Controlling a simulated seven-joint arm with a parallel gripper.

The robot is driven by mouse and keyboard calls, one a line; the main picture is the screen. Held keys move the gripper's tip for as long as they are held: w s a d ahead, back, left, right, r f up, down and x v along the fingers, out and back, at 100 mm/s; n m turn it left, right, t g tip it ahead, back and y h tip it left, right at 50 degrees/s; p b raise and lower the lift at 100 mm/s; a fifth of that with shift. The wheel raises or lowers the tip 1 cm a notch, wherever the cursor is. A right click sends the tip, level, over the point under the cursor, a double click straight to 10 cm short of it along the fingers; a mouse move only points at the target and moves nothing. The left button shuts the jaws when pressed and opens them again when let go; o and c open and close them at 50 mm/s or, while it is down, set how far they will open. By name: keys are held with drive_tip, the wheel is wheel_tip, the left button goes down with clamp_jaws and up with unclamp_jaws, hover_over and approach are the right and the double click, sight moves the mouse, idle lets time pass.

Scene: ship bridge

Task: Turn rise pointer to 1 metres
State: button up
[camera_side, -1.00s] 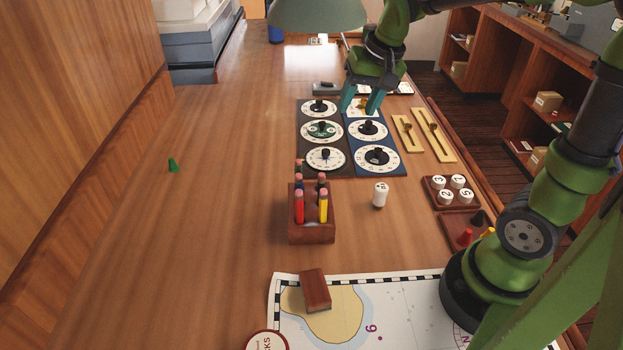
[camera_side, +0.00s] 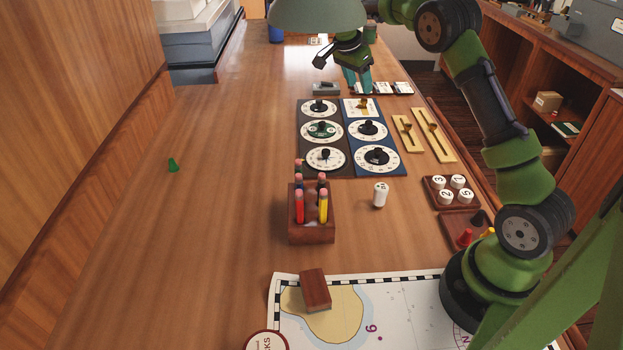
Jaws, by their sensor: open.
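Two dark boards lie side by side on the table and carry the dials. The left board (camera_side: 300,151) has three round dials: a top dial (camera_side: 319,107), a green-centred middle dial (camera_side: 321,131) and a bottom dial (camera_side: 325,158). The blue right board (camera_side: 397,159) has a white square plate with a brass pointer (camera_side: 362,106) at the top and two round dials (camera_side: 367,131) (camera_side: 377,156) below. The labels are too small to read, so I cannot tell which is the rise pointer. My gripper (camera_side: 358,84) is open and empty, beyond the boards' far edge.
Two brass sliders (camera_side: 408,134) (camera_side: 434,134) lie right of the boards. A pencil holder (camera_side: 312,229), a white cylinder (camera_side: 380,195) and a tray of numbered pieces (camera_side: 450,205) stand nearer. A lamp shade (camera_side: 319,15) hangs near my gripper. The left table is mostly clear.

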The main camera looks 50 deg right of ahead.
sight(369, 122)
drive_tip(key=x, duration=1.4)
drive_tip(key=shift+w+a+f, duration=0.1)
drive_tip(key=shift+f, duration=0.05)
clamp_jaws()
